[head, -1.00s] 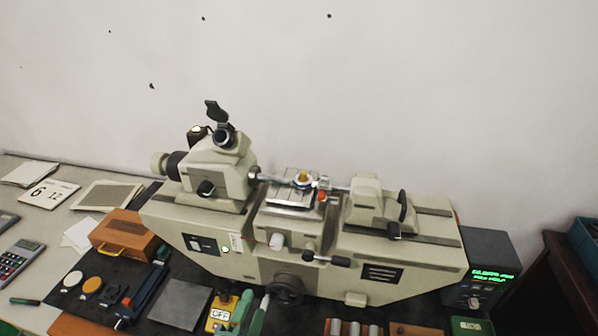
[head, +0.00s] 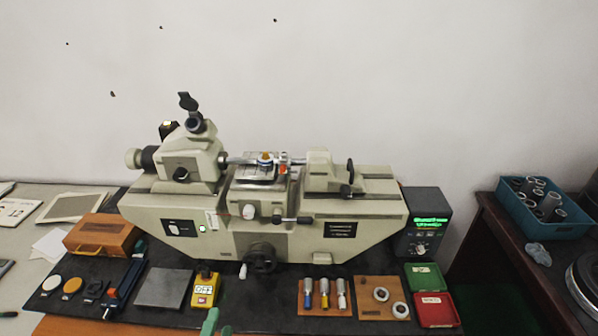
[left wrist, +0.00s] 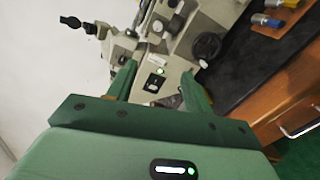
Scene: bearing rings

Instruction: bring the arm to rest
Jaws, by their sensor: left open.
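My left gripper (head: 217,326) shows only as green fingertips at the bottom edge in the head view, just in front of the yellow OFF box (head: 205,280). In the left wrist view its two green fingers (left wrist: 160,88) are apart, with nothing held between them. The beige measuring machine (head: 300,232) stands beyond them, and its front panel with a green light also shows in the left wrist view (left wrist: 158,80). A small brass-coloured piece (head: 266,157) sits on the machine's stage. My right gripper is in neither view.
Two bearing rings (head: 380,294) lie on a wooden board (head: 368,309). Red (head: 435,311) and green (head: 425,275) trays stand right of it. A display box (head: 424,225) is beside the machine. A blue bin (head: 542,228) of dark rings stands on the right-hand table. A wooden case (head: 101,236) is at left.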

